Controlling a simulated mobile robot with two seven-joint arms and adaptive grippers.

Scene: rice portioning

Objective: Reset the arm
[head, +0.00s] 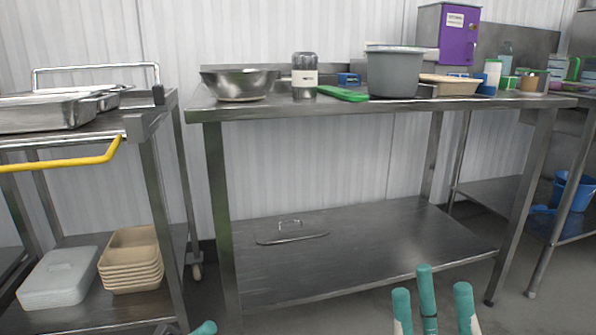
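My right gripper (432,295) shows at the bottom right of the head view. Its teal fingertips point up and stand apart, with nothing between them. Of my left gripper (205,328) only a teal tip shows at the bottom edge, left of centre. The rest of it is out of view, so I cannot tell its state.
The table holds a steel bowl (239,85), a grey pot (394,75), a green-handled utensil (342,93) and a tan tray (449,87). A lid (290,236) lies on its shelf. A cart with a yellow handle (60,162) stands left, holding stacked tan containers (131,272).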

